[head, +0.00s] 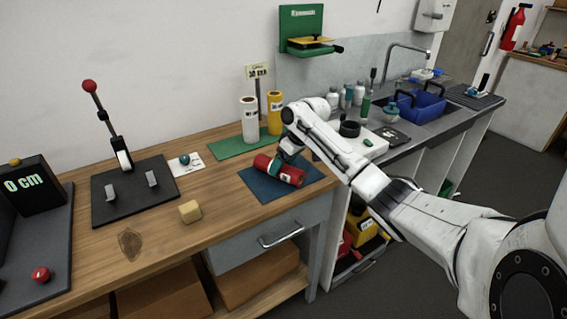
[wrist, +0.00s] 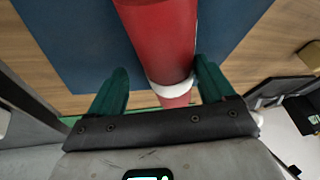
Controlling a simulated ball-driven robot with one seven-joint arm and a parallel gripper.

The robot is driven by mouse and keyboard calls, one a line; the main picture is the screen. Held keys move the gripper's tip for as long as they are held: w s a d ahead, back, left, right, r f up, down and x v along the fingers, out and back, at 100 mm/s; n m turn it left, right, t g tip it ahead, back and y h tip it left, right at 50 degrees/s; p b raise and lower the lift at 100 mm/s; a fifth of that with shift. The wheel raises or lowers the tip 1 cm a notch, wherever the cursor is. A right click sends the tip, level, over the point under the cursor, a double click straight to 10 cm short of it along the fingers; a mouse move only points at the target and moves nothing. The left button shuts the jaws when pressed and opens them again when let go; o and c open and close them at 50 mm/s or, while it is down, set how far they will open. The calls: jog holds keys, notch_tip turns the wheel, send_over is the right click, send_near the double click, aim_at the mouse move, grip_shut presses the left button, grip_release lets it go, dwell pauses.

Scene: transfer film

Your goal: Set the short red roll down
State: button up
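The short red roll (head: 279,171) lies on its side on the dark blue mat (head: 263,189) on the wooden bench. In the wrist view the roll (wrist: 165,40) has a pale band near its lower end and runs up between two teal fingers. My gripper (head: 288,156) is over the roll from above. In the wrist view my gripper (wrist: 165,78) is spread, with mat visible between the left finger and the roll. The right finger is very close to the roll; I cannot tell whether it touches. The roll's underside is hidden.
A white roll (head: 250,121) and a yellow roll (head: 274,113) stand on a green mat (head: 236,146) behind. A yellowish block (head: 190,211) and a lever stand (head: 121,160) are to the left. A blue caddy (head: 420,107) stands by the sink at right.

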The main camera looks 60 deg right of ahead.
jog(key=b+v, duration=0.1)
jog(key=v, duration=1.1)
jog(key=shift+r, duration=0.25)
jog(key=shift+f, duration=0.1)
